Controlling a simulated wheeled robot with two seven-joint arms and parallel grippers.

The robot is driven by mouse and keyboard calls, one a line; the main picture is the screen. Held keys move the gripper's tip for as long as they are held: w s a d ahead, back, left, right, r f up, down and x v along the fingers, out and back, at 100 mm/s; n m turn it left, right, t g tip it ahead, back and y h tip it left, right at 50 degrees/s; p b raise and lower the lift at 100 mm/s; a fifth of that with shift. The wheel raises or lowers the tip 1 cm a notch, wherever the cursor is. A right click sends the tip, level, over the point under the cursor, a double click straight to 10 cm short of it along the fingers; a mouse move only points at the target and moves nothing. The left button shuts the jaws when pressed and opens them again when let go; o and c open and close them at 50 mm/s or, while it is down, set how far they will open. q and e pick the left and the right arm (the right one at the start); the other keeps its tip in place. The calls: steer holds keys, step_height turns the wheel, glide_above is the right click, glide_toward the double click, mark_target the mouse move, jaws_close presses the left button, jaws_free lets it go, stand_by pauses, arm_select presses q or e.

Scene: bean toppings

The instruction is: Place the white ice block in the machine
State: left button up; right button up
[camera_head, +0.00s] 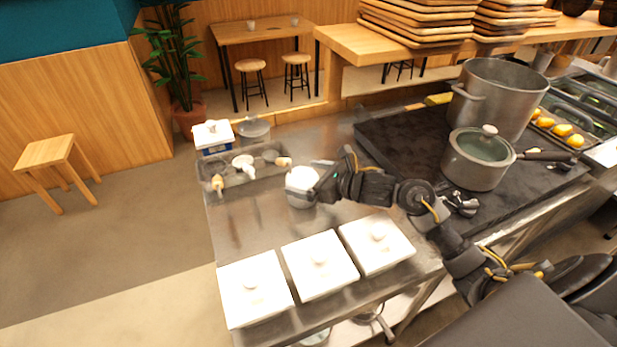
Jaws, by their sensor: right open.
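A white rounded block (301,179), which looks like the ice block, is on the steel counter near its middle. Its lower part looks greyer, and I cannot tell if it sits in a container. My right gripper (319,187) is open at the right side of the block and overlaps its edge. I cannot tell whether it touches. A small blue and white box (213,138) stands at the counter's back left; I cannot tell whether it is the machine. My left gripper is not in view.
Three white lidded containers (319,262) line the counter's front. A lidded pot (477,160) and large stockpot (496,98) stand on the dark stove at right.

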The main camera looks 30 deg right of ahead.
steer(key=b+v, duration=0.2)
steer(key=v, duration=1)
steer(key=shift+r+b, duration=0.25)
steer(key=shift+b, duration=0.05)
